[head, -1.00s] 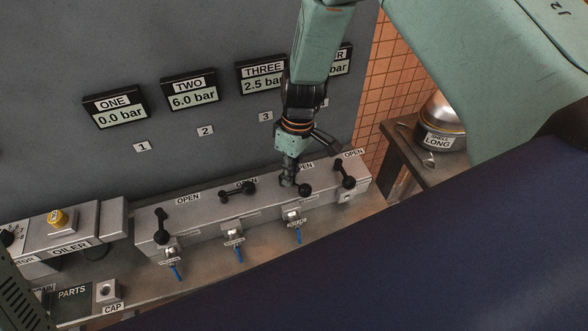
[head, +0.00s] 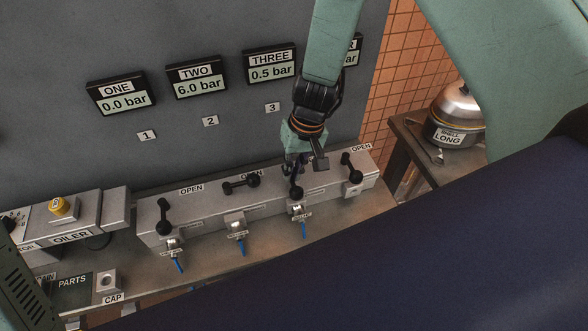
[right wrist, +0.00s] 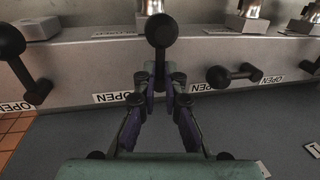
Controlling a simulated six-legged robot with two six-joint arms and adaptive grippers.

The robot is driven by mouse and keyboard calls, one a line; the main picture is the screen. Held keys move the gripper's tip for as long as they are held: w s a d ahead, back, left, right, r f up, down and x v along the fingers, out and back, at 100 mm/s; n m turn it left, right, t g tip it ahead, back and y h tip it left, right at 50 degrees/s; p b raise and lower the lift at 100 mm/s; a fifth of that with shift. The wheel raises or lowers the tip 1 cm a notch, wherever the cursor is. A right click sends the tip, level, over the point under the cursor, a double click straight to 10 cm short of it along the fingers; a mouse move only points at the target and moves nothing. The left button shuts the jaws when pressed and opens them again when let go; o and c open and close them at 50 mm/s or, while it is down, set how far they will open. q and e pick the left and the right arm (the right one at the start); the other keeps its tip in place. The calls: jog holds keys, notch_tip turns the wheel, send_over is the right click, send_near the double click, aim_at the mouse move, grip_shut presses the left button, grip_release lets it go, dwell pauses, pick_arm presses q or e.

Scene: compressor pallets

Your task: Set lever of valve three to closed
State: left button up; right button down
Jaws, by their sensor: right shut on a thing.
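The lever of valve three (head: 297,192) has a round black knob and points toward the manifold's front edge. My right gripper (head: 293,166) reaches down to it from above. In the right wrist view, the fingers (right wrist: 161,84) are closed around the lever's stem, just behind the black knob (right wrist: 161,31). The lever's pivot is mostly hidden by the fingers. The display marked THREE (head: 270,64) reads 0.5 bar. My left gripper is not in view.
On the same manifold (head: 205,213), lever one (head: 163,216) and lever four (head: 352,167) stand on either side. Lever two (head: 240,184) lies along the manifold. Blue-tipped fittings (head: 240,246) project in front. A side table with a metal pot (head: 455,115) is at right.

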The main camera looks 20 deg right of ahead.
jog(key=shift+w+r, duration=0.1)
jog(key=shift+w, duration=0.2)
jog(key=c, duration=1.5)
grip_release()
jog(key=shift+o, duration=0.4)
jog(key=shift+s, duration=0.1)
notch_tip(320, 180, up, 12)
jog(key=d, duration=0.2)
jog(key=shift+d+f, duration=0.15)
jog(key=shift+f, duration=0.05)
jog(key=shift+s, duration=0.1)
